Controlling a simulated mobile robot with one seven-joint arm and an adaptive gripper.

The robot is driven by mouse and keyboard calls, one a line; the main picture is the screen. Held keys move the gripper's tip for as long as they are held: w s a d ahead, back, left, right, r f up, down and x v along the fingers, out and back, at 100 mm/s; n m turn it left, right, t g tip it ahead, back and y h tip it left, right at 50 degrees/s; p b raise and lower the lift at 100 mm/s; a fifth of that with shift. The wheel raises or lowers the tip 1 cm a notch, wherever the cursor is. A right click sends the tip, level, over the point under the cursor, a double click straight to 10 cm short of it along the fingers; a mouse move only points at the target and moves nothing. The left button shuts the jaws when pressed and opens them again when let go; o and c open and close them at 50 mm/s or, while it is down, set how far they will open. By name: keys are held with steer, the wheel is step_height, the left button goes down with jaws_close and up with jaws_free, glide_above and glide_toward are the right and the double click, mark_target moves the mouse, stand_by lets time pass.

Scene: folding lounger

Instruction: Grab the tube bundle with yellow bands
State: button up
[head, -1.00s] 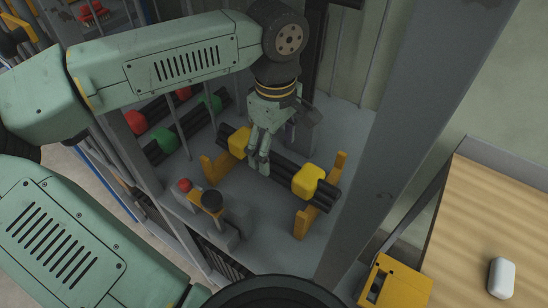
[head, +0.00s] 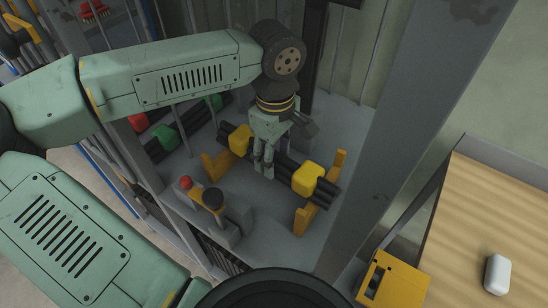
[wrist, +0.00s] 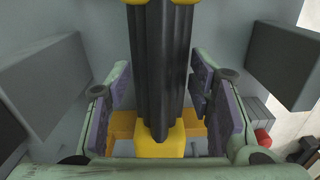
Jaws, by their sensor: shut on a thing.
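The tube bundle is several black tubes with two yellow bands (head: 308,179). In the head view it lies across orange-yellow cradle brackets on a grey shelf. My gripper (head: 263,163) reaches down onto it between the two bands and is shut on its black middle. In the wrist view the black tubes (wrist: 163,70) run up the picture between my purple-padded fingers (wrist: 160,105). One yellow band shows at the bottom and another at the top edge. My fingers hide part of the bundle's middle in the head view.
Bundles with red (head: 138,122) and green (head: 168,138) bands lie at the left. A grey post (head: 400,130) rises at the right, beside a wooden tabletop (head: 455,255).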

jaws_close()
steer(key=shift+r, duration=0.1)
stand_by(0.3)
